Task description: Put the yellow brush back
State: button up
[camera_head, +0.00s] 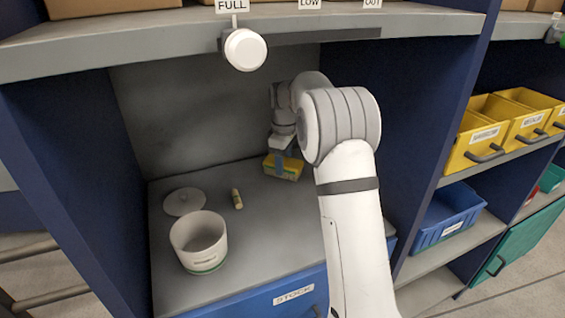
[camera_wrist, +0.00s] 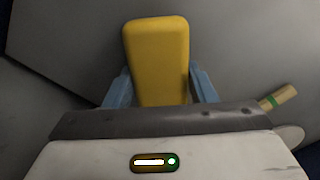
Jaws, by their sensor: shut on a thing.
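The yellow brush (camera_head: 284,168) is between the blue fingers of my gripper (camera_head: 281,160), at the back of the grey counter in the head view. In the wrist view the yellow brush (camera_wrist: 158,60) stands out between the two fingers of my gripper (camera_wrist: 160,88), which are shut on its sides. I cannot tell whether the brush touches the counter or is slightly above it. Its underside is hidden in the wrist view.
A white tub (camera_head: 199,243), a round lid (camera_head: 184,201) and a small wooden piece (camera_head: 237,199) are on the counter's left part. A blue STOCK drawer (camera_head: 262,304) is below. Side walls and an upper shelf (camera_head: 140,45) enclose the bay. Yellow bins (camera_head: 470,150) are at right.

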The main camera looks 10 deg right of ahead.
jog(key=o, duration=0.9)
notch_tip(320, 180, up, 12)
jog(key=shift+r+p, duration=0.1)
jog(key=shift+p, duration=1)
jog(key=shift+s, duration=0.1)
